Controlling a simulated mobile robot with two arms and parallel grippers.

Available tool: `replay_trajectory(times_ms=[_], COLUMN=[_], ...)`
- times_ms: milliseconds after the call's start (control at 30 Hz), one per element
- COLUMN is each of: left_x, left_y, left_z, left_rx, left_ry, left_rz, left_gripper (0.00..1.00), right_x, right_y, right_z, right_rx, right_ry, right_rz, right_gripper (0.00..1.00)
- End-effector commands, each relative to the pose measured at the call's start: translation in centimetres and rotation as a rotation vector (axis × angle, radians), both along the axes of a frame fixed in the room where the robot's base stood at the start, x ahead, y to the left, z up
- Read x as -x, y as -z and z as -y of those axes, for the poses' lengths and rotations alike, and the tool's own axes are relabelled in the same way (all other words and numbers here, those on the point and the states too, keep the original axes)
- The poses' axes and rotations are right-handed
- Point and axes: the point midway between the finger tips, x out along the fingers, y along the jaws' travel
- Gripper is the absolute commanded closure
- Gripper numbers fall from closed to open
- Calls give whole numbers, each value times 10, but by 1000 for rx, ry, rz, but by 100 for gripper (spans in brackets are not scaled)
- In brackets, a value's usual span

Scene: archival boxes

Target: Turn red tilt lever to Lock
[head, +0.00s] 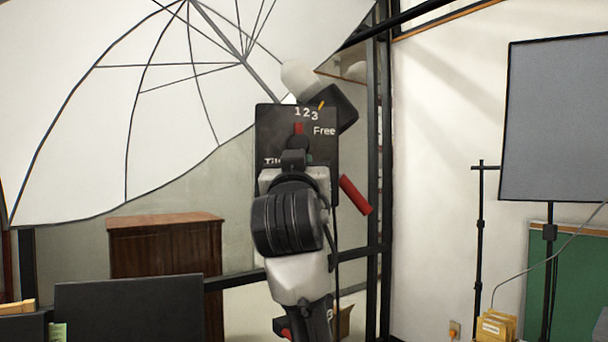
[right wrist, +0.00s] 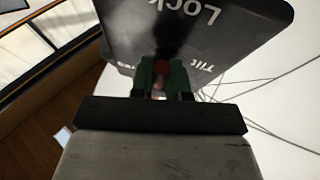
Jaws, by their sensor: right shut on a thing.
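A dark panel (head: 270,125) stands upright in the middle of the head view, lettered "1 2 3", "Free" and a partly hidden "Tilt". The red tilt lever (head: 299,128) shows as a small red piece on its face. My right gripper (head: 297,157) is in front of the panel and covers its lower part. In the right wrist view the gripper (right wrist: 163,78) is shut on the red lever (right wrist: 162,68), between green fingertips. The panel (right wrist: 230,42) there shows "Lock" and "Tilt" upside down. The lever's pointing direction is mostly hidden. My left gripper is out of view.
A white umbrella (head: 80,120) spreads behind at the left, above a wooden cabinet (head: 165,245). A red handle (head: 355,195) sticks out right of the panel. A grey screen (head: 555,120) on a stand is at the far right.

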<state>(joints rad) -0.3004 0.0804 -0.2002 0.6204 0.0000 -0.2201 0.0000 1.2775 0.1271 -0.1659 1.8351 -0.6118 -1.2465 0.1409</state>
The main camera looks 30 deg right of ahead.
Motion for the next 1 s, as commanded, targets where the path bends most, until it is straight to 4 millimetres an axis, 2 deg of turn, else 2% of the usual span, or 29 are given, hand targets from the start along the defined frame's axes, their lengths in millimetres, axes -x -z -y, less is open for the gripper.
replay_trajectory(times_ms=[667,700,833,1000], left_x=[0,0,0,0], left_y=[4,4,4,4], left_z=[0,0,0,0], left_rx=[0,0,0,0], left_ry=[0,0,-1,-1], left_rz=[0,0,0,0], left_gripper=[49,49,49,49], right_x=[-1,-1,-1,-1], right_y=[0,0,0,0], right_z=[-2,-2,-2,-2], right_rx=[-61,-61,-60,-59], right_ry=[-1,-1,-1,-1], right_rz=[28,28,27,28], right_gripper=[100,81,61,60])
